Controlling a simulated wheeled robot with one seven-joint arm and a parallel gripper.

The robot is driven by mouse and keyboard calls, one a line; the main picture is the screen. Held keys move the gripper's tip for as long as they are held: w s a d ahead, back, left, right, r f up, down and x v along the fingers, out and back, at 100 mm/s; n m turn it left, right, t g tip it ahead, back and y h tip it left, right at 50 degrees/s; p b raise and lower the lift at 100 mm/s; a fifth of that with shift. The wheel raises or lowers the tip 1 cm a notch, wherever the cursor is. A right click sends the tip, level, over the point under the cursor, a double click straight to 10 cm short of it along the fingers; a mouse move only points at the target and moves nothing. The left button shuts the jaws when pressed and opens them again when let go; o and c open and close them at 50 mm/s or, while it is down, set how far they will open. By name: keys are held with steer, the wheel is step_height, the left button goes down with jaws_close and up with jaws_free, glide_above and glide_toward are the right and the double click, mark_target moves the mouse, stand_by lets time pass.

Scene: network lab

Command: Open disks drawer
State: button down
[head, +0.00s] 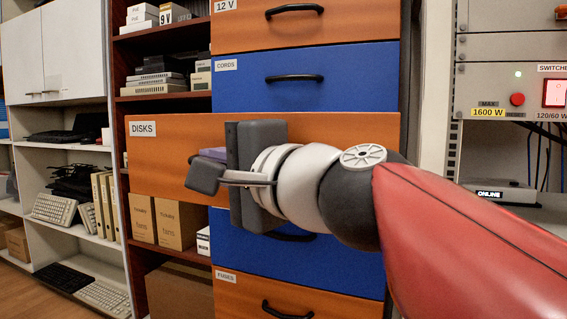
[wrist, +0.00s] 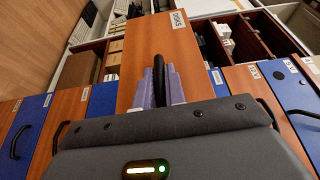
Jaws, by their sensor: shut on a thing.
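The orange disks drawer (head: 160,170) with its "DISKS" label stands out in front of the other drawer fronts in the head view. It also shows in the wrist view (wrist: 186,50). My gripper (wrist: 160,88) is at the drawer's front, its two purple-grey fingers on either side of the black handle (wrist: 159,68). The fingers are shut on the handle. In the head view my gripper (head: 212,154) and wrist cover the handle and the middle of the drawer front. The inside of the drawer is not visible.
A blue "CORDS" drawer (head: 245,88) is above and an orange "FUSES" drawer (head: 235,287) below, both with black handles. Shelves with boxes and keyboards (head: 55,208) stand at left. An equipment rack (head: 500,75) stands at right. Wooden floor (head: 30,285) shows at lower left.

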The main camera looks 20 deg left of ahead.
steer(key=shift+f, duration=0.1)
steer(key=c, duration=1.5)
jaws_free()
steer(key=shift+o, duration=0.2)
steer(key=shift+d, duration=0.1)
steer(key=v, duration=0.7)
steer(key=shift+s+d, duration=0.15)
steer(key=shift+d, duration=0.15)
